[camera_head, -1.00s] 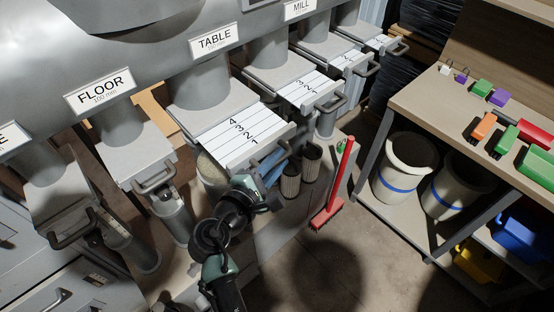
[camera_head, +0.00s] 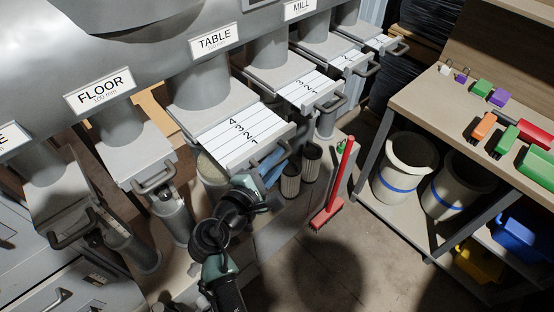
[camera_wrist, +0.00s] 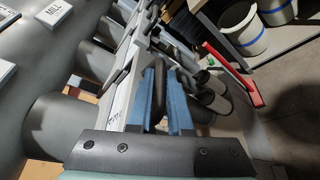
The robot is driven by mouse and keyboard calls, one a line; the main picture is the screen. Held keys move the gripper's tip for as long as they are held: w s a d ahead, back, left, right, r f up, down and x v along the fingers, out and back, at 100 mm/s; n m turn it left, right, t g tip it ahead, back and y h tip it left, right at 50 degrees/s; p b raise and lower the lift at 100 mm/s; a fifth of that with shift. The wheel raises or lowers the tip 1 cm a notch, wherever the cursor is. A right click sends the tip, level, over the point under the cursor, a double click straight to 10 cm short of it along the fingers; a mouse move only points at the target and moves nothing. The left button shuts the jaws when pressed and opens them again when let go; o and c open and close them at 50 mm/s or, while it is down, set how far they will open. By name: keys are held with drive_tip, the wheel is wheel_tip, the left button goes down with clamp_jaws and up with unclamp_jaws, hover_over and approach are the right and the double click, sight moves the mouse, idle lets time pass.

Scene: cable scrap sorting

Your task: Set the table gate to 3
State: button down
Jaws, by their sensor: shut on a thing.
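The table gate (camera_head: 213,134) is a pale slide plate under the pipe with the TABLE sign (camera_head: 214,41). It sticks well out of its housing, and its scale marks from 4 to 1 all show in the head view. Its dark bar handle (camera_wrist: 159,78) is at the outer end. My gripper (camera_head: 274,160) has blue fingers that are shut on this handle, one on each side, as the wrist view shows (camera_wrist: 162,85). The fingers and wrist hide part of the handle in the head view.
The FLOOR gate (camera_head: 135,155) is to the left and the MILL gate (camera_head: 295,80) to the right, both with handles. A red broom (camera_head: 335,190) stands to the right. A workbench (camera_head: 430,105) holds colored blocks, with white buckets (camera_head: 405,165) below.

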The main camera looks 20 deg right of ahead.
drive_tip(key=shift+w+a+b, duration=0.35)
drive_tip(key=shift+w, duration=0.45)
drive_tip(key=shift+w+a+b, duration=0.3)
drive_tip(key=shift+w, duration=0.5)
drive_tip(key=c, duration=0.8)
unclamp_jaws()
drive_tip(key=shift+s, duration=0.1)
drive_tip(key=shift+c, duration=0.2)
drive_tip(key=b, duration=0.1)
approach(272, 148)
drive_tip(key=v, duration=0.5)
drive_tip(key=shift+s+a+r, duration=0.1)
drive_tip(key=shift+r, duration=0.05)
